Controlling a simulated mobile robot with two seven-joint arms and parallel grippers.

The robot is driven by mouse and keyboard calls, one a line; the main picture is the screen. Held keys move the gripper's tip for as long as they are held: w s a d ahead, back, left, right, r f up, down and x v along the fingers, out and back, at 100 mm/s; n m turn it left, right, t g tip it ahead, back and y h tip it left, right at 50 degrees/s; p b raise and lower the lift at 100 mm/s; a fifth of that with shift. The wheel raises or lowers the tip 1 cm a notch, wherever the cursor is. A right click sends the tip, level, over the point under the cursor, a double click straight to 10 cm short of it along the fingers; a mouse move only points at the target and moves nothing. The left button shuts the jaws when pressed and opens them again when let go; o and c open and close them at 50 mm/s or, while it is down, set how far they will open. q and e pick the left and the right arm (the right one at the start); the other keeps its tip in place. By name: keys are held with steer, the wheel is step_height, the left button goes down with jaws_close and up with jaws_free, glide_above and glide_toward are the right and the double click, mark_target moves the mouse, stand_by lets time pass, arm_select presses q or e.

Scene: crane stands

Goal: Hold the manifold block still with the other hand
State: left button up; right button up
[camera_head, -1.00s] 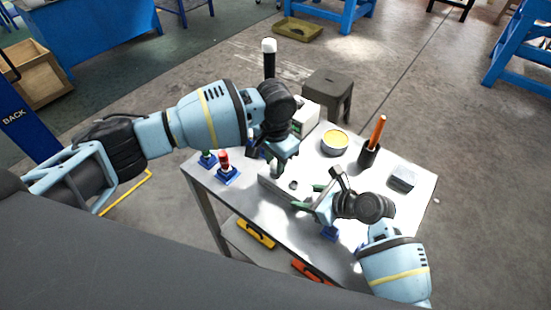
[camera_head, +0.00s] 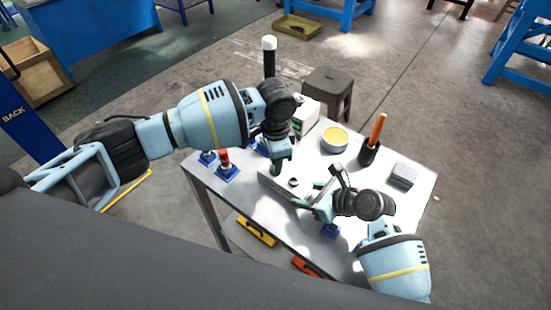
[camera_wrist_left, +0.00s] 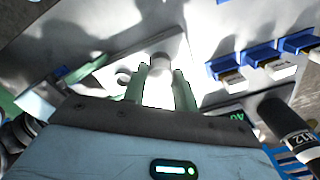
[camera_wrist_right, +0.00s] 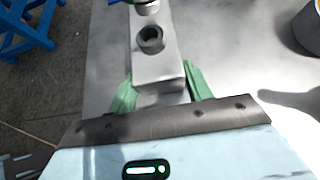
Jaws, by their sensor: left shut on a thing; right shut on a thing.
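The grey manifold block (camera_head: 270,184) lies on the table near its front edge. It also shows in the right wrist view (camera_wrist_right: 160,62), with round holes in its top. My right gripper (camera_head: 309,197) is shut on the block's near end, one green finger on each side (camera_wrist_right: 158,88). My left gripper (camera_head: 276,170) is above the block's other part, fingers pointing down. In the left wrist view its green fingers (camera_wrist_left: 159,88) are shut on a small grey cylindrical part (camera_wrist_left: 160,63). Glare and the fingers hide whether this part touches the block.
Blue stands with a red-topped part (camera_head: 226,166) and others are at the table's left. A white box (camera_head: 305,115), yellow-topped tin (camera_head: 334,140), black cup (camera_head: 368,153) with an orange-handled tool and grey pad (camera_head: 402,175) stand behind and right. A black rod (camera_head: 269,60) rises at the back.

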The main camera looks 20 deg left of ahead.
arm_select(q)
steer(key=m, duration=0.3)
steer(key=shift+m, duration=1)
steer(key=m, duration=0.2)
steer(key=shift+m, duration=1.6)
steer(key=m, duration=0.4)
steer(key=shift+m, duration=0.6)
